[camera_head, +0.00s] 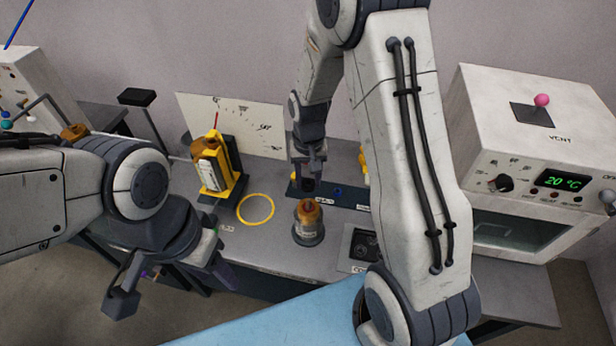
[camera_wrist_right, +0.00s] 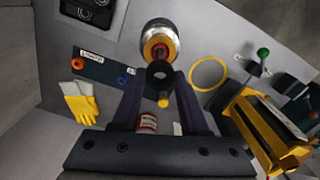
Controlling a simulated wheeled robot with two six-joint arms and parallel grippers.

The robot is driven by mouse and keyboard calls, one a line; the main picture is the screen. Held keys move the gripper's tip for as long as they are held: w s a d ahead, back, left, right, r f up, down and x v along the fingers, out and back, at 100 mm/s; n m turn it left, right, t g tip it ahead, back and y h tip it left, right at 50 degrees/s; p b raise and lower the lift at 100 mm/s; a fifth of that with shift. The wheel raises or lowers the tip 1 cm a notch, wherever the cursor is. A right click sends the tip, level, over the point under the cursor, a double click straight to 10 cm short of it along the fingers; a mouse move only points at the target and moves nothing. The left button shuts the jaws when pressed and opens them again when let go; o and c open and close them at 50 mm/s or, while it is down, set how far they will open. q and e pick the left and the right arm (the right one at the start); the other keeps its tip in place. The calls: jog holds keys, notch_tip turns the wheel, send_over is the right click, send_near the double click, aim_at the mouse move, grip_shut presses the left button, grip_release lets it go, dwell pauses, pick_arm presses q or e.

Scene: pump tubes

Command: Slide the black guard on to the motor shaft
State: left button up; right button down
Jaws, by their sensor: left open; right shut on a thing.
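The black guard (camera_wrist_right: 160,74), a dark ring, sits between the fingertips of my right gripper (camera_wrist_right: 161,84) in the right wrist view. My right gripper (camera_head: 309,168) is shut on it, behind the motor in the head view; the guard there is small and dark. The motor (camera_head: 308,222), copper-coloured on a round grey base, stands upright on the bench. In the right wrist view the motor (camera_wrist_right: 158,36) lies just beyond the guard, which overlaps its near edge; I cannot tell the gap. My left gripper (camera_head: 166,274) is open and empty over the bench's front left edge.
A dark blue strip (camera_wrist_right: 97,66) with coloured holes lies behind the motor. A yellow circle (camera_head: 256,209) marks bare bench left of it. A yellow holder with a brown bottle (camera_head: 211,165) stands further left. Yellow gloves (camera_wrist_right: 79,102) and a white oven-like box (camera_head: 530,130) are also near.

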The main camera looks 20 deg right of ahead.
aim_at(309, 192)
notch_tip(309, 192, down, 5)
jog(key=b, duration=0.3)
jog(key=shift+f, duration=0.1)
dwell(1.9)
jog(key=shift+f+b, duration=0.85)
jog(key=shift+f, duration=0.5)
jog(key=shift+c, duration=1.7)
grip_release()
jog(key=shift+r, duration=0.1)
